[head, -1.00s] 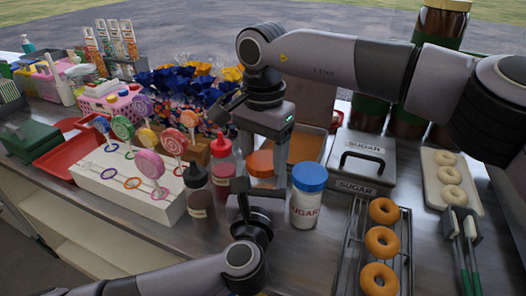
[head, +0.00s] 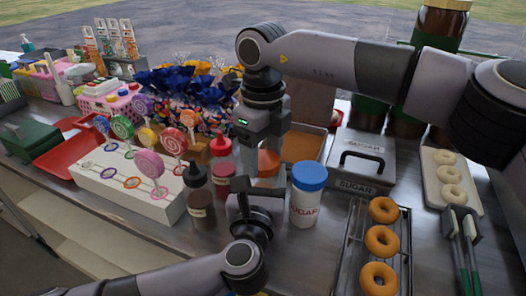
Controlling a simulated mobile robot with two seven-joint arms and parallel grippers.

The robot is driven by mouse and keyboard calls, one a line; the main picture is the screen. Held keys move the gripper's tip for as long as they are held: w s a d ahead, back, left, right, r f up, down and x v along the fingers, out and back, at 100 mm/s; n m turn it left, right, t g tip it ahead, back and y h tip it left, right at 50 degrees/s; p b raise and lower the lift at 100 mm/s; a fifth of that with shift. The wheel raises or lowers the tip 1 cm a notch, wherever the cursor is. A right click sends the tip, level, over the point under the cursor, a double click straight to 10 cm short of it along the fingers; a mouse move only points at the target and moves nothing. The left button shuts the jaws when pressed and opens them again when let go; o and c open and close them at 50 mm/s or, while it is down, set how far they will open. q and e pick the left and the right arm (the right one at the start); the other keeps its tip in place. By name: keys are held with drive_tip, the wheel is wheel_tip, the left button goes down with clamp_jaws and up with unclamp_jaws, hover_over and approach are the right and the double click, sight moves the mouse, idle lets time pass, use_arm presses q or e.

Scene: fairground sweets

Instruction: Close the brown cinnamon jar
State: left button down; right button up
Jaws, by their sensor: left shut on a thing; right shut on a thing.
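The cinnamon jar stands mostly hidden behind my grippers at the middle of the counter; its orange lid (head: 268,163) shows in the head view. My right gripper (head: 265,160) comes down from above and is shut on the lid. My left gripper (head: 252,188) reaches in from the front, low down, and is shut on the jar's body, which it largely covers. The lid is at the jar's top; whether it is fully seated cannot be seen.
A sugar jar with a blue lid (head: 309,178) stands close on the right, beside a rack of doughnuts (head: 348,235). Squeeze bottles (head: 200,200) stand close on the left, next to a white lollipop stand (head: 120,185). A grey sugar box (head: 365,170) is behind right.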

drive_tip(key=m, duration=1)
drive_tip(key=o, duration=1.1)
drive_tip(key=shift+c, duration=0.2)
wheel_tip(320, 180, up, 12)
use_arm(q)
drive_tip(key=shift+c, duration=0.3)
unclamp_jaws()
drive_tip(key=shift+s, duration=0.1)
